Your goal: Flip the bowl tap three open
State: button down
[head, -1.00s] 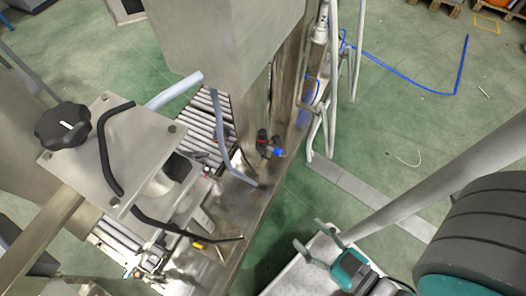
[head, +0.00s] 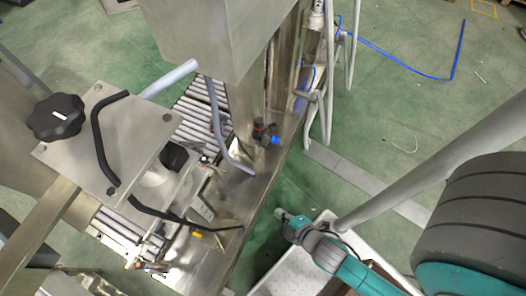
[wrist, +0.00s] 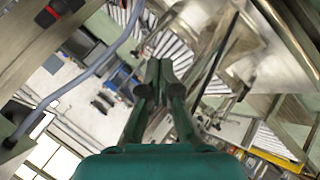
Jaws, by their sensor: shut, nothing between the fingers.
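A small dark tap with a red part and a blue end (head: 268,135) is on the steel frame near the middle of the head view. I cannot tell whether it is bowl tap three, or whether it is open. My gripper (head: 281,214) is shut and empty, below the tap in the picture and apart from it. In the wrist view the green fingers of my gripper (wrist: 160,72) are together. A red and black fitting (wrist: 56,12) shows at the upper left there, clear of the fingers.
A steel plate with a black knob (head: 57,117) and black hoses stands at the left. A large steel box (head: 200,35) hangs above rollers (head: 190,125). White bent pipes (head: 324,105) stand right of the tap. Green floor (head: 420,110) lies open at the right.

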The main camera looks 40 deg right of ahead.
jog(key=w+d+f+n+g+h, duration=0.2)
jog(key=w+f+n, duration=0.2)
jog(key=w+f, duration=0.25)
jog(key=w+d+n+g+h, duration=0.2)
jog(key=w+n, duration=0.1)
jog(key=w, duration=0.4)
jog(key=w+d+n+g+h, duration=0.2)
jog(key=w+n+g+h, duration=0.1)
jog(key=w, duration=0.4)
jog(key=shift+w+f+n+h, duration=0.3)
jog(key=shift+w+f+n, duration=0.1)
jog(key=shift+n, duration=0.4)
jog(key=shift+d, duration=0.15)
send_near(263, 146)
jog(key=d+f, duration=0.4)
jog(key=f, duration=0.2)
jog(key=shift+d, duration=0.15)
